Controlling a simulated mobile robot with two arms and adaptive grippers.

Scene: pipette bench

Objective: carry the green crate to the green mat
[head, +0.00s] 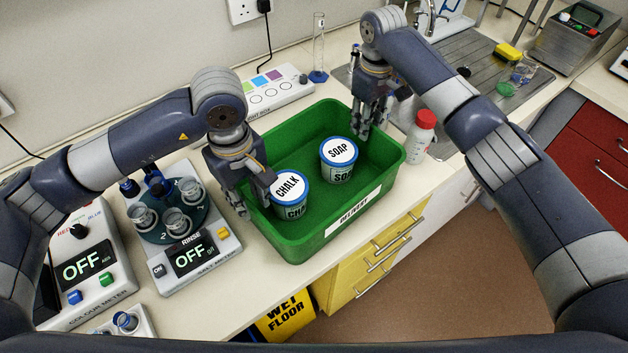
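The green crate (318,238) stands on the bench in the middle of the head view. It holds a blue-lidded tub marked CHALK (290,196) and a blue-lidded tub marked SOAP (339,158). My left gripper (256,208) is at the crate's left wall, its fingers apart with the rim between them. My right gripper (364,132) is at the crate's back right wall, fingers pointing down and apart. I cannot tell whether the fingers touch the walls. No green mat shows in view.
A red-capped bottle (420,135) stands close to the crate's right end. A rinse device (196,257) with glass beakers is on the left, beside a colour meter (88,265). A light box (276,92) and measuring cylinder (318,50) stand behind; a sink drainer (487,68) lies at the back right.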

